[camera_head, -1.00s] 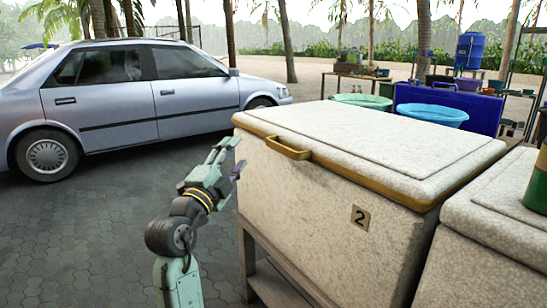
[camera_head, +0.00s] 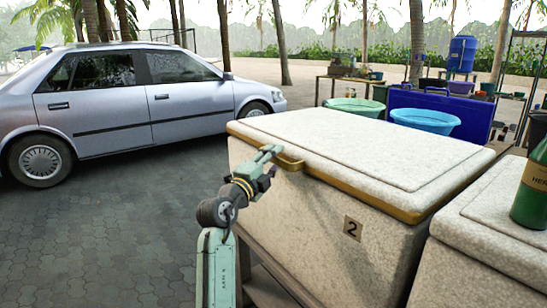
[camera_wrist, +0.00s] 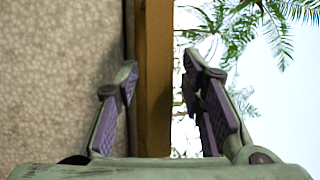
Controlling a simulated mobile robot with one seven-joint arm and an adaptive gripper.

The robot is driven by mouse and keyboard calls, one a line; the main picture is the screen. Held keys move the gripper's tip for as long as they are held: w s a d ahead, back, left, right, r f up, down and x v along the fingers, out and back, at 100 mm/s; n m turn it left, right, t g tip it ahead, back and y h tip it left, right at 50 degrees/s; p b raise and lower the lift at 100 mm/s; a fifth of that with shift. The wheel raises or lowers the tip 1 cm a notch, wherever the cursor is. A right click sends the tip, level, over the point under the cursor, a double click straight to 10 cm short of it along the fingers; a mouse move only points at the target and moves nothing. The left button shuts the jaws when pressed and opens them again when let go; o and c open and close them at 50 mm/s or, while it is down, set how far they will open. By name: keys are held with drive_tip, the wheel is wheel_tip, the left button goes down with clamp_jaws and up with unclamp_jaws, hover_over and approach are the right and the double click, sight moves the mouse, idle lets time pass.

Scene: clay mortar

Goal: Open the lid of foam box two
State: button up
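Foam box two (camera_head: 320,225) is a speckled off-white chest with a "2" label (camera_head: 352,228) on its front. Its lid (camera_head: 370,145) lies shut, with a golden-brown edge. My gripper (camera_head: 268,157) is at the left part of this handle. In the wrist view, my open fingers stand on either side of a brown bar (camera_wrist: 154,80), seemingly the handle. A narrow gap shows on the right of the bar; contact on the left is unclear.
A second foam box (camera_head: 470,275) stands close on the right, with a green bottle (camera_head: 531,195) on its lid. A silver car (camera_head: 140,100) is parked at the left. Basins (camera_head: 425,120) stand behind the box. The paved ground (camera_head: 120,225) at the left is clear.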

drive_tip(key=shift+c, duration=0.6)
clamp_jaws()
idle(0.4)
